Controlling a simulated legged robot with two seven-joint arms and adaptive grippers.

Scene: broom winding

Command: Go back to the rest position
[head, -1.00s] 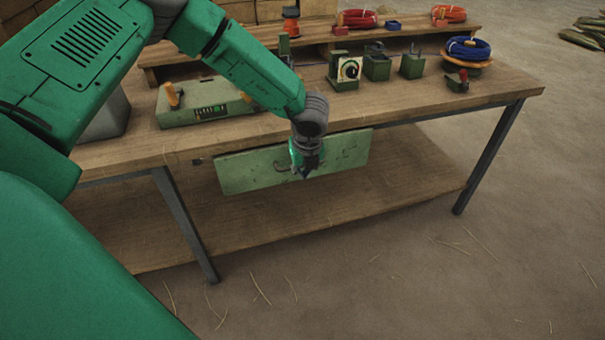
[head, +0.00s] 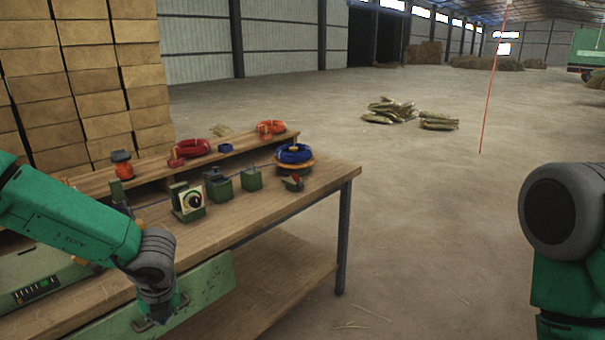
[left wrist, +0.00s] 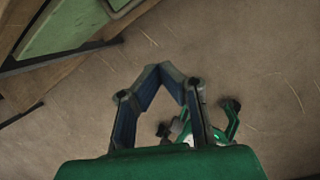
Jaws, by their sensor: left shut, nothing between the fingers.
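My left gripper (head: 162,312) is low at the left in the head view, in front of the workbench's front edge and by a pale green panel (head: 205,283) below the tabletop. In the left wrist view its dark fingers (left wrist: 165,72) meet at their tips, shut and empty, with bare floor behind them. My right arm (head: 565,215) stands at the right edge of the head view, over open floor. Its gripper is outside the head view.
The wooden workbench (head: 270,205) holds a knob box (head: 189,202), green boxes, a blue cable coil (head: 294,154) and red coils (head: 192,147) on a raised shelf. The floor (head: 420,200) right of the bench is clear.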

